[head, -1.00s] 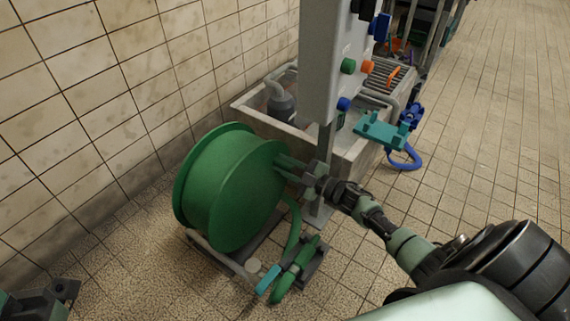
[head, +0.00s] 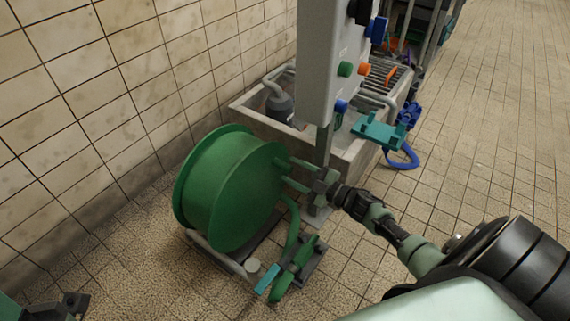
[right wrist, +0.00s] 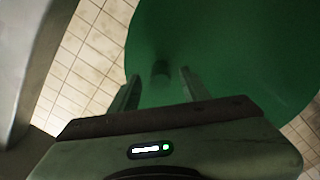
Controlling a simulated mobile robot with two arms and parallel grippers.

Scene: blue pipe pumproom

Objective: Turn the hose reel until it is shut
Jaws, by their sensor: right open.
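The green hose reel (head: 225,195) stands on a low frame on the tiled floor beside the wall. Its round side face (right wrist: 235,50) fills much of the right wrist view. A small dark green knob (right wrist: 160,70) sticks out from that face, between and beyond my right fingers. My right gripper (head: 282,171) is open, its fingers pointing at the reel's right side; in the right wrist view (right wrist: 157,85) nothing is seen clamped between them. My left gripper (head: 75,302) shows only partly at the bottom left corner, away from the reel; its opening is unclear.
A grey panel post (head: 325,70) with coloured buttons stands just behind my right gripper. A stone basin (head: 255,112) lies behind the reel. A green hose nozzle (head: 292,268) sits in front. A teal bracket (head: 378,131) juts out right. The floor on the right is clear.

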